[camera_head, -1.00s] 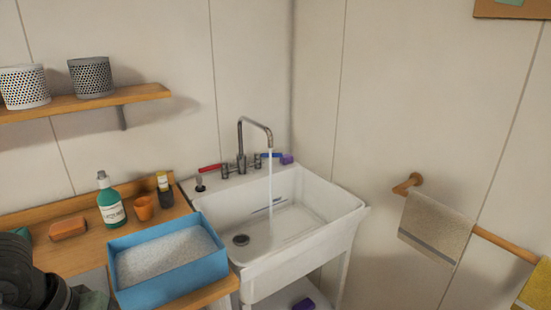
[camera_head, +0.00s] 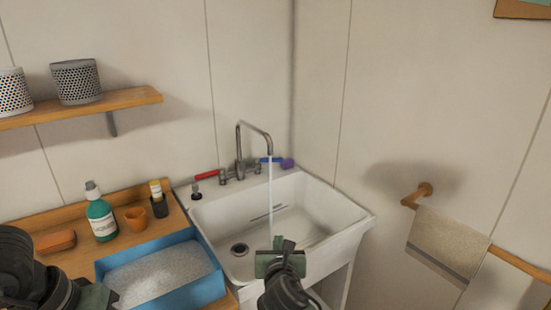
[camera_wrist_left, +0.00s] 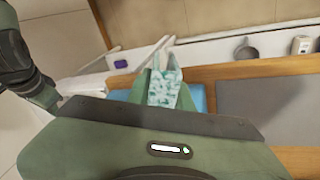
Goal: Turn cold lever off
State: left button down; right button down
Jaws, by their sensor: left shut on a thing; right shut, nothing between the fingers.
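The blue cold lever (camera_head: 270,160) is on the right of the tap (camera_head: 239,150) at the back of the white sink (camera_head: 335,225). A thin stream of water (camera_head: 270,205) falls from the spout. My right gripper (camera_head: 284,243) is shut and empty, in front of the sink's near edge and well apart from the lever. My left gripper (camera_head: 98,298) is partly in view at the lower left of the head view. In the left wrist view it is shut on a teal-and-white patterned thing (camera_wrist_left: 164,90), which I cannot identify.
The red lever (camera_head: 206,175) is left of the tap. A purple thing (camera_head: 287,163) sits beside the blue lever. A blue tray (camera_head: 222,280), a green bottle (camera_head: 101,215) and an orange cup (camera_head: 136,218) stand on the wooden counter. A towel rail (camera_head: 510,256) is on the right wall.

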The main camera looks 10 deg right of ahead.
aim_at(257, 160)
jog(key=i+l, duration=0.2)
jog(key=i, duration=0.4)
jog(key=i+l, duration=0.15)
jog(key=i, duration=0.45)
